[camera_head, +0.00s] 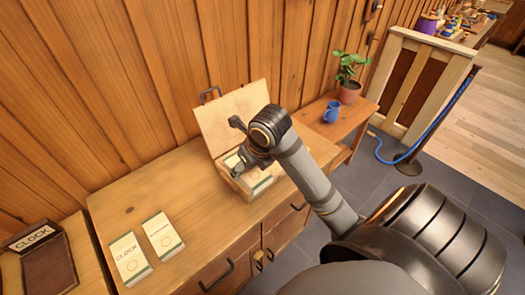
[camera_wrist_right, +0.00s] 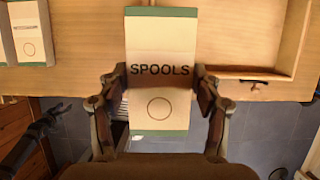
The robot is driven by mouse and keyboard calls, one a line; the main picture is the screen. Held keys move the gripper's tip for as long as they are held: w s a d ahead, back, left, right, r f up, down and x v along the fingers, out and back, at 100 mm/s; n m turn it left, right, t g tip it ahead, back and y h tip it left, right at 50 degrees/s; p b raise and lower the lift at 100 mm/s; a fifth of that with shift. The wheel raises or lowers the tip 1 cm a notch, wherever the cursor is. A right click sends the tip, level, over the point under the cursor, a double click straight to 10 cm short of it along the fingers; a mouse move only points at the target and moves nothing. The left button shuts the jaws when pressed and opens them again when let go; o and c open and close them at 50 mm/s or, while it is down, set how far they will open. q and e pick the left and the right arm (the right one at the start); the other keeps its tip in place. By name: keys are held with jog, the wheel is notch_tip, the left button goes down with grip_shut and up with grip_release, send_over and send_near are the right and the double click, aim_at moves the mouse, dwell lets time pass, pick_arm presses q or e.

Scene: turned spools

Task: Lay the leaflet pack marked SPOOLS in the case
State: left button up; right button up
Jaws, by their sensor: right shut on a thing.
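The leaflet pack marked SPOOLS (camera_wrist_right: 160,42) is white with green ends and a circle. My right gripper (camera_wrist_right: 161,95) is shut on its sides, and the pack shows at the gripper (camera_head: 262,183) in the head view. The open wooden case (camera_head: 234,113) stands on the bench with its lid up at the back. My right gripper is at the case's opening, hiding part of it. In the wrist view, the case's bare inside (camera_wrist_right: 250,35) shows right of the pack. Whether the pack touches the case, I cannot tell. My left gripper (camera_wrist_right: 45,122) seems to show dark at the left.
Two similar packs lie on the bench at left, one marked CLOCK (camera_head: 130,258), the other (camera_head: 163,235) with small lettering. A CLOCK sign (camera_head: 30,238) stands at far left. A blue mug (camera_head: 332,112) and potted plant (camera_head: 349,88) are on a side table.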

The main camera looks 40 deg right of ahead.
jog(key=w+d+f+b, duration=0.2)
jog(key=w+d+f, duration=0.2)
jog(key=w+d+f+b, duration=0.2)
jog(key=w+d+f, duration=0.1)
jog(key=d+f, duration=0.1)
jog(key=shift+w+d+f, duration=0.1)
jog(key=shift+w+d, duration=0.25)
jog(key=shift+w, duration=0.05)
pick_arm(q)
notch_tip(320, 180, down, 6)
jog(key=d, duration=0.1)
jog(key=shift+d+f, duration=0.2)
pick_arm(e)
jog(key=shift+w+d+f, duration=0.15)
jog(key=shift+w+f, duration=0.05)
jog(key=shift+f, duration=0.1)
jog(key=f, duration=0.4)
jog(key=shift+w+d+b, duration=0.25)
jog(key=shift+b, duration=0.05)
jog(key=shift+f, duration=0.1)
jog(key=o, duration=1.2)
pick_arm(q)
jog(key=shift+f, duration=0.15)
pick_arm(e)
jog(key=shift+o, duration=0.2)
